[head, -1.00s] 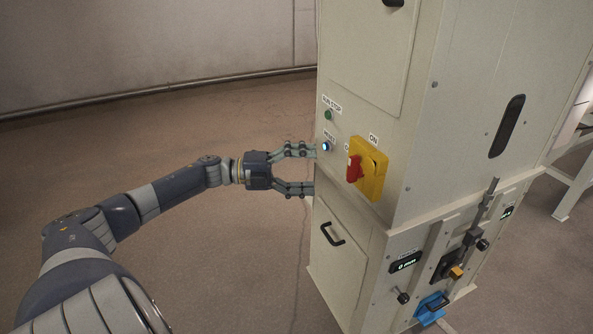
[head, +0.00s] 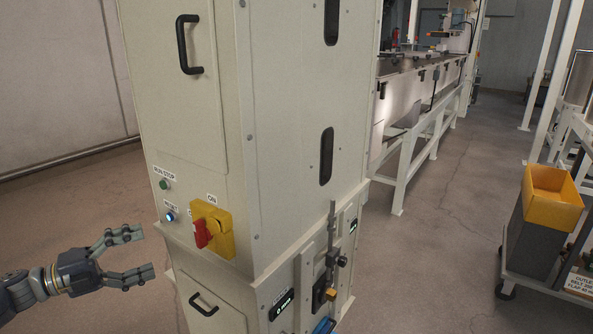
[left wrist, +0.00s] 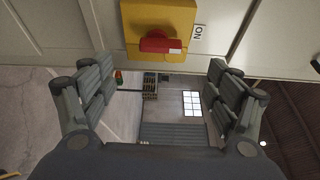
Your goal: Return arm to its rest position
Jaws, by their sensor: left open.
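My left gripper (head: 143,254) is open and empty at the lower left of the head view, a little left of the beige cabinet. In the left wrist view its two fingers (left wrist: 157,95) are spread wide with nothing between them. The cabinet (head: 285,130) carries a yellow switch plate with a red handle (head: 201,232) labelled ON. The red handle also shows at the top of the left wrist view (left wrist: 160,45). A green button (head: 163,184) and a lit blue button (head: 170,216) sit left of the switch. My right gripper is in neither view.
The cabinet has black handles (head: 187,45) and a lower front with levers and a small display (head: 281,304). A long machine on white legs (head: 415,110) stands behind it. A cart with a yellow bin (head: 552,197) stands at the right. Open floor lies between.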

